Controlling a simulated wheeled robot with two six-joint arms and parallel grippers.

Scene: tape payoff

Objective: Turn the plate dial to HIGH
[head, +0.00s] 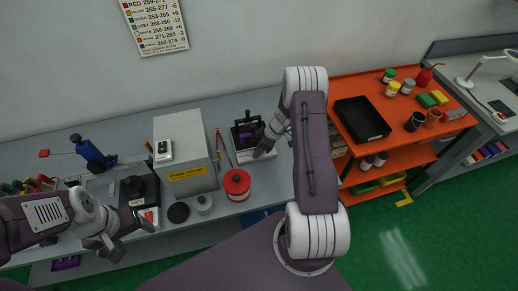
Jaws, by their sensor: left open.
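A small hot plate with a black top (136,190) stands on the grey bench at the left, with a pale front panel (151,215) that has a red patch. The dial on it is too small or hidden to make out, and so is its setting. My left gripper (136,228) is open, just in front of that panel; I cannot tell whether it touches. My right gripper (260,154) is low over the bench, beside a black device on a pale base (244,133); its fingers are too small to read.
A grey box with a yellow label (186,165) stands right of the hot plate. A red-lidded jar (237,184), a small grey jar (204,204) and a black disc (178,212) are near the front edge. A blue press (92,153) is behind left. An orange cart (375,150) stands right.

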